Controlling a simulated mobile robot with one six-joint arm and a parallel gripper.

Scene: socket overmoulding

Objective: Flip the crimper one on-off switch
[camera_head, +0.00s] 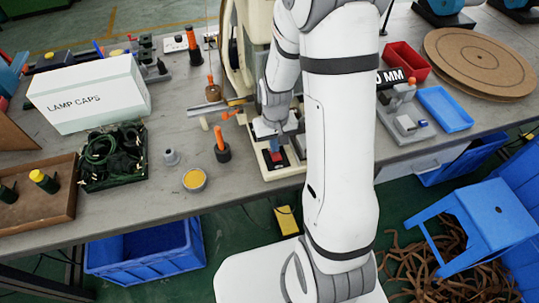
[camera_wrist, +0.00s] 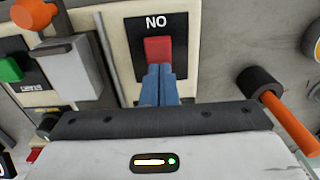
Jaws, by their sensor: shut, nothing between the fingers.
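The crimper (camera_head: 243,55) is a cream machine on the bench, partly hidden behind my arm. Its red on-off switch (camera_wrist: 158,47) sits on a black plate (camera_wrist: 190,28) on the cream base; white letters reading "NO" show above it in the wrist view. The switch also shows in the head view (camera_head: 277,157). My gripper (camera_wrist: 159,72) has its blue fingers together and empty. The fingertips are at the near edge of the red switch and cover its lower part; I cannot tell whether they touch it. The gripper also shows in the head view (camera_head: 275,145), just above the switch plate.
An orange-handled tool in a black holder (camera_head: 222,152) stands just left of the base. A green button (camera_wrist: 10,69) and a grey block (camera_wrist: 70,68) are left in the wrist view. A round yellow tin (camera_head: 194,179), a wire tray (camera_head: 113,184) and a "LAMP CAPS" box (camera_head: 90,95) are further left.

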